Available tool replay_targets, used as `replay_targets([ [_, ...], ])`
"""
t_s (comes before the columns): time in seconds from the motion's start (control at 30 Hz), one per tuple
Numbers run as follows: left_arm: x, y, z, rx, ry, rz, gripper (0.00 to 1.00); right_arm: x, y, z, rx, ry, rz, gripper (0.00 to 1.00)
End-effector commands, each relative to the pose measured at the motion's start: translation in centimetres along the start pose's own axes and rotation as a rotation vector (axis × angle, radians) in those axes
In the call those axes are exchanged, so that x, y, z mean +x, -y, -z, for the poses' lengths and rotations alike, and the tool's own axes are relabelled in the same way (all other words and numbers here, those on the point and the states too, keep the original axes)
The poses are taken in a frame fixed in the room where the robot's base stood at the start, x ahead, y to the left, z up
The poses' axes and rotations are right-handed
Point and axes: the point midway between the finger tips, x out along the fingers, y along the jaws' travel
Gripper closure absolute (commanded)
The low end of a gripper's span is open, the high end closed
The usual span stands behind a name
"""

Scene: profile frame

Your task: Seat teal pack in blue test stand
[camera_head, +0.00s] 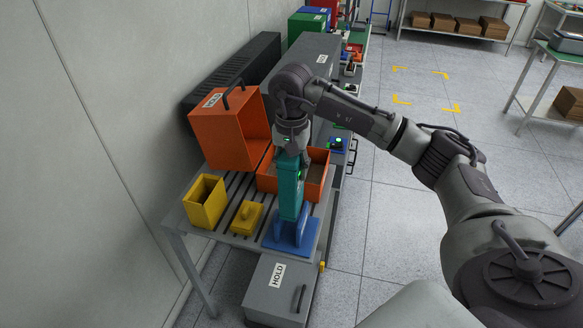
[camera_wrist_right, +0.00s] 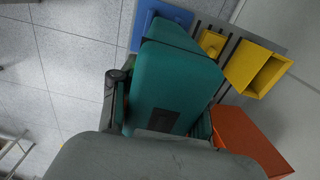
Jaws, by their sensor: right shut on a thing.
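The teal pack (camera_head: 290,190) is a tall block held upright in the head view. My right gripper (camera_head: 291,153) is shut on its upper end from above. The blue test stand (camera_head: 278,243) is on the near end of the bench, with a flat base and upright sides. The pack's lower end overlaps the stand's uprights in the head view; I cannot tell how deep it sits. In the right wrist view the teal pack (camera_wrist_right: 175,85) lies between the gripper fingers, and part of the blue stand (camera_wrist_right: 160,18) shows beyond it. My left gripper is not in view.
A yellow open box (camera_head: 204,203) and a small yellow block (camera_head: 246,218) are left of the stand. A tilted orange box (camera_head: 226,132) and an orange open bin (camera_head: 318,172) are behind. A grey HOLD case (camera_head: 276,290) is below the bench's near end.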

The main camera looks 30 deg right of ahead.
Motion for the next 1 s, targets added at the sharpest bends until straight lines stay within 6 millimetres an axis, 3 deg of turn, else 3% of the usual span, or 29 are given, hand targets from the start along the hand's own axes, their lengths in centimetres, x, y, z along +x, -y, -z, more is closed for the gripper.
replay_targets([
  [1.0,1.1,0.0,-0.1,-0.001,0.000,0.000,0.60,1.3,0.0,0.0,0.000,0.000,0.001,1.00],
])
